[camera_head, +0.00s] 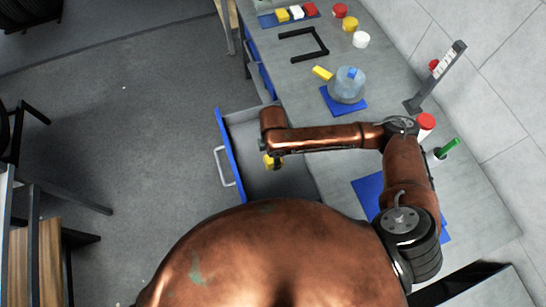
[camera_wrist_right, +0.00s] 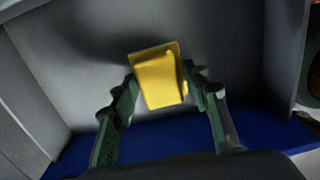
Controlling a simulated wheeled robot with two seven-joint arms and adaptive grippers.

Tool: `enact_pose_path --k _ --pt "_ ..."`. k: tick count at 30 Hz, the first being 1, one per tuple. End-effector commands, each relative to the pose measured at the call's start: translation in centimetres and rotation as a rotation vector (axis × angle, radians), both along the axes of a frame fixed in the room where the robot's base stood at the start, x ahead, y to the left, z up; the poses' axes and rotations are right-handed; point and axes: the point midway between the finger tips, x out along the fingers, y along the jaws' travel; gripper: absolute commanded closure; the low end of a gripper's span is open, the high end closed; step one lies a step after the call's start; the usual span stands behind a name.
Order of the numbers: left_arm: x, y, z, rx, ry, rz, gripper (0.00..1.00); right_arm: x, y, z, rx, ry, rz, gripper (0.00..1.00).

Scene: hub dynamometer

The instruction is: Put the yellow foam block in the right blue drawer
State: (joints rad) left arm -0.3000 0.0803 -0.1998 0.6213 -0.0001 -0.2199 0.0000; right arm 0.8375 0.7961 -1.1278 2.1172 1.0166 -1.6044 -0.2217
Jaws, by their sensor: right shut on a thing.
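The yellow foam block (camera_wrist_right: 158,82) is between the two green-grey fingers of my right gripper (camera_wrist_right: 162,76), which is shut on it. In the head view the block (camera_head: 273,162) shows as a small yellow patch below the end of my right arm, over the inside of the open drawer. The drawer has a blue front (camera_head: 228,150) with a pale handle and grey inner walls. In the wrist view the grey drawer interior (camera_wrist_right: 60,45) and its blue front (camera_wrist_right: 150,140) surround the block. The gap between block and drawer floor is hard to judge. My left gripper is not seen.
The grey worktop (camera_head: 390,85) holds a clear jug (camera_head: 347,85) on a blue mat, another yellow piece (camera_head: 322,73), a black frame (camera_head: 305,45), and a red-lidded jar (camera_head: 425,124). The floor left of the drawer is clear.

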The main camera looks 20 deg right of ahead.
Motion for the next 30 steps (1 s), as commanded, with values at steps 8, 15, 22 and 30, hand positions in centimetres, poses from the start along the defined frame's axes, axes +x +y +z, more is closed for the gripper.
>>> enact_pose_path --k 8,15,22,30 --pt "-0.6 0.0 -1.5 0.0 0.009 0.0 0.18 2.8 -0.9 -4.1 -0.001 0.003 0.0 0.82" --pt "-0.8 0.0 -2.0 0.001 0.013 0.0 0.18 3.9 -1.2 -5.4 0.0 0.003 0.0 0.82" --pt "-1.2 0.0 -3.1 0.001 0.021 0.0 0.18 3.8 -1.3 -8.4 0.0 0.003 0.001 0.82" --pt "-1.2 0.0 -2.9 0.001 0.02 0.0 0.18 3.8 -1.3 -8.3 0.0 0.002 0.001 0.82"
